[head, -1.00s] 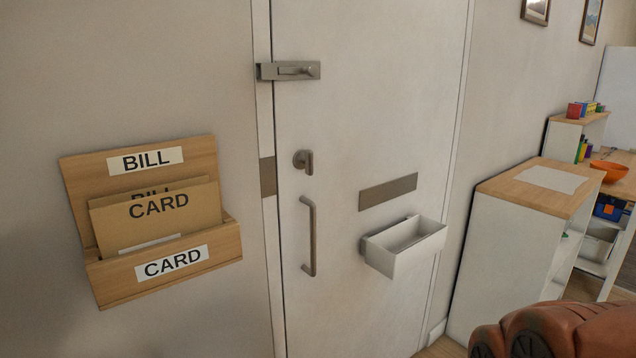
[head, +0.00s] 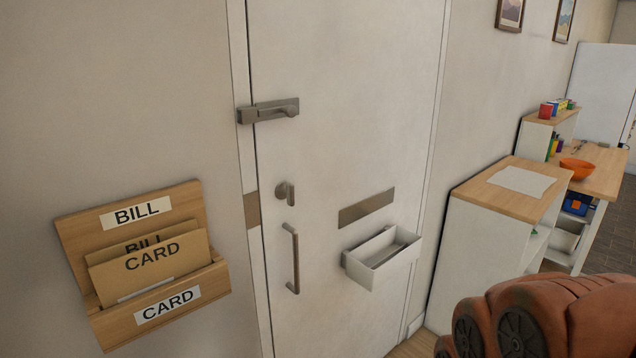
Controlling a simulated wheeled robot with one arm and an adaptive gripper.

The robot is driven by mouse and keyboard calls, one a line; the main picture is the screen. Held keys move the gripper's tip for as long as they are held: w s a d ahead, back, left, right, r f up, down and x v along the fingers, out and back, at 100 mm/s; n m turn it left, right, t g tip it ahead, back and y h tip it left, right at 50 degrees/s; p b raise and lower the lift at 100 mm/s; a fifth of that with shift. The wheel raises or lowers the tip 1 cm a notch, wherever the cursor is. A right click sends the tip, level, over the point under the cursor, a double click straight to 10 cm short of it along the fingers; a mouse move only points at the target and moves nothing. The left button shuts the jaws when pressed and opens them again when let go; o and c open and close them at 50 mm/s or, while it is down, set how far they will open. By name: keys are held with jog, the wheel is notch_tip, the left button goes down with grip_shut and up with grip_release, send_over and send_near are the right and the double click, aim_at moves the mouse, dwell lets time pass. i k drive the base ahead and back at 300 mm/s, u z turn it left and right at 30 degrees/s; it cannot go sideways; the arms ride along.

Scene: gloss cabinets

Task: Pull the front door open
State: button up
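The white front door (head: 345,130) stands in the middle of the head view and looks shut in its frame. A long metal pull handle (head: 295,258) is upright on its left side. A small metal knob or turn lock (head: 284,193) sits just above the handle. A metal latch (head: 268,111) crosses the door's left edge higher up. An orange-brown part of my arm shows at the lower right. My gripper's fingers are not in view, and nothing touches the handle.
A wooden letter holder (head: 200,220) marked BILL and CARD hangs left of the door. A white mail box (head: 382,258) juts from the door below a metal slot plate (head: 366,207). A white cabinet (head: 470,240) with a wooden top stands to the right.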

aim_at(360, 77)
jog(key=u, duration=1.55)
jog(key=k, duration=0.45)
jog(key=u, duration=0.35)
